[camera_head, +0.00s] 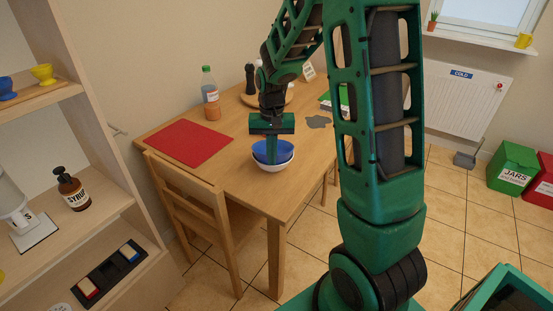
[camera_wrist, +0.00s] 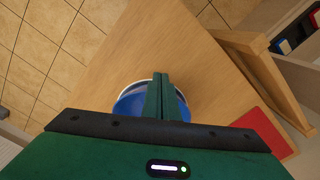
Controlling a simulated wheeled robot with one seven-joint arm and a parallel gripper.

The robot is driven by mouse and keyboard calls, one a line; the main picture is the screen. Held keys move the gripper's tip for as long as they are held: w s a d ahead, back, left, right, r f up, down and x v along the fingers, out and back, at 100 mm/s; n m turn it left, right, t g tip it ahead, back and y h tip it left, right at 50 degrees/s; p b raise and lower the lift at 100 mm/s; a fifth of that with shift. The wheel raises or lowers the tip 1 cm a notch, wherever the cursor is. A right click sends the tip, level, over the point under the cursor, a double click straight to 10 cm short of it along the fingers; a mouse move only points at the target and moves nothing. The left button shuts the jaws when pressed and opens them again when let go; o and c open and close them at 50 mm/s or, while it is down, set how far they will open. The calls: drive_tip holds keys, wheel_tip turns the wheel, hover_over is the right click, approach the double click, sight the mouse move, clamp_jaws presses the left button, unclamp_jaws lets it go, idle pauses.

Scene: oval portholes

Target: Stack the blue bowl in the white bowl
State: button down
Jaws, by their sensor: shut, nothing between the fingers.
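The blue bowl (camera_head: 284,149) sits inside the white bowl (camera_head: 273,168) on the wooden table, seen in the head view. The white bowl's rim and lower side show around and below the blue one. In the wrist view the blue bowl (camera_wrist: 129,106) and the rim of the white bowl (camera_wrist: 122,90) show behind my fingers. My gripper (camera_head: 272,162) points down at the bowls. Its fingers are together with nothing between them, and they also show in the wrist view (camera_wrist: 160,78). I cannot tell whether the fingertips touch the blue bowl.
The table (camera_head: 235,180) holds a red mat (camera_head: 190,143), a bottle with a green cap (camera_head: 211,95) and a grey flat piece (camera_head: 319,122). A wooden chair (camera_head: 195,215) stands at its near side. A shelf (camera_head: 110,205) is at the left. The tabletop around the bowls is clear.

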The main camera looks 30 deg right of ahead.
idle(0.3)
drive_tip(key=s+a+r, duration=0.2)
drive_tip(key=s+r, duration=0.1)
drive_tip(key=r, duration=0.7)
drive_tip(key=shift+s, duration=0.2)
drive_tip(key=s+d, duration=0.2)
drive_tip(key=s, duration=1.1)
drive_tip(key=s+d, duration=0.2)
drive_tip(key=s, duration=1.1)
drive_tip(key=shift+s+d+r, duration=0.35)
drive_tip(key=shift+s, duration=0.05)
